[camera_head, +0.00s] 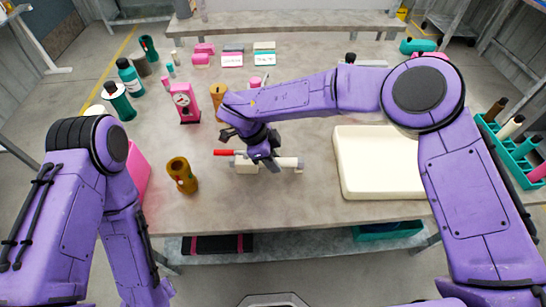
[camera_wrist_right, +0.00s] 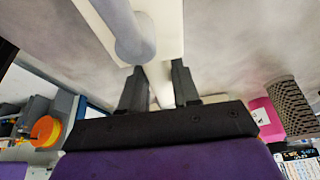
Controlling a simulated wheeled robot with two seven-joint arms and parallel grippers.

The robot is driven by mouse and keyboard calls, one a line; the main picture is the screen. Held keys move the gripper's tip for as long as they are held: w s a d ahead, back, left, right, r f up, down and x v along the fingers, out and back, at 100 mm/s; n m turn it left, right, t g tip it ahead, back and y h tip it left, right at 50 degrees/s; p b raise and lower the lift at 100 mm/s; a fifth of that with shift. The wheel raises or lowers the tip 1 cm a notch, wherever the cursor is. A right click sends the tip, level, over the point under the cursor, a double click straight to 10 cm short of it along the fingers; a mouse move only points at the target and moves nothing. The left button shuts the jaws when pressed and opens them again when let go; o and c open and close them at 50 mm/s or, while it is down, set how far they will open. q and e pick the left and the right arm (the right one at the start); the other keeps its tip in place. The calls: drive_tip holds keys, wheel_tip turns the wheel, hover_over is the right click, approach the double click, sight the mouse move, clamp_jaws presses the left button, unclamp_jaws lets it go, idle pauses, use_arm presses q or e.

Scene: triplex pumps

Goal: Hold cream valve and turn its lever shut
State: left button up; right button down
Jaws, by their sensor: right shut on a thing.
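The cream valve (camera_head: 290,162) lies on the grey table in the head view, a cream pipe-like body lying roughly left to right. Its red lever (camera_head: 223,152) points left. My right gripper (camera_head: 264,160) comes down over the middle of the valve and is shut on it, hiding part of the body. In the right wrist view, the two dark fingers (camera_wrist_right: 157,75) stand on either side of a cream part of the valve (camera_wrist_right: 160,82). My left arm comes in at the left of the head view, but its gripper is out of frame.
A cream tray (camera_head: 341,180) lies right of the valve. A brown cylindrical part (camera_head: 182,176) stands to its left. A pink gauge-like device (camera_head: 185,103) and teal bottles (camera_head: 130,78) stand farther back left. A teal rack (camera_head: 518,160) is at the right. Table in front of the valve is clear.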

drive_tip(key=shift+f+b, duration=0.5)
drive_tip(key=shift+f, duration=0.6)
use_arm(q)
drive_tip(key=shift+f, duration=0.5)
drive_tip(key=shift+d, duration=0.1)
idle(0.5)
